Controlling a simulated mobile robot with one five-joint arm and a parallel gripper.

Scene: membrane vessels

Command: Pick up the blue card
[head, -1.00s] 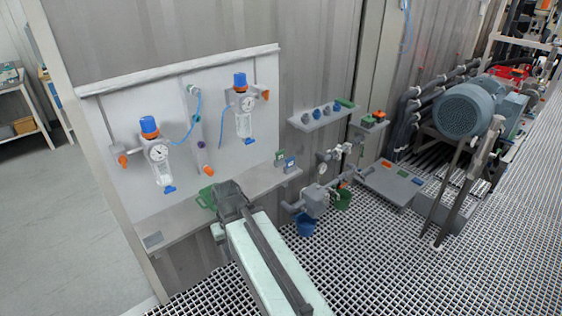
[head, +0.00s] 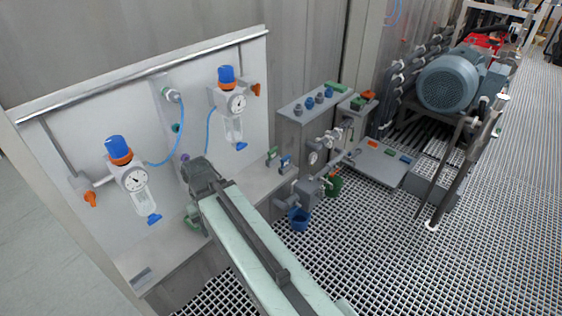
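A small flat blue patch, which looks like the blue card (head: 390,152), lies on a low grey panel (head: 368,166) right of centre. It lies between an orange patch (head: 373,144) and a green patch (head: 405,159). My gripper (head: 200,172) is far to the left of it, in front of the white wall board. The gripper shows from behind, and its fingertips are hidden, so whether it is open or shut does not show. A small upright blue item (head: 285,163) also stands on the ledge, right of my gripper.
The white board (head: 85,150) carries two gauges with blue-capped filters. A green item (head: 192,218) is partly behind my arm. Blue (head: 299,219) and green (head: 333,185) buckets stand under pipework. A motor (head: 447,84) stands at right. Open grating lies at lower right.

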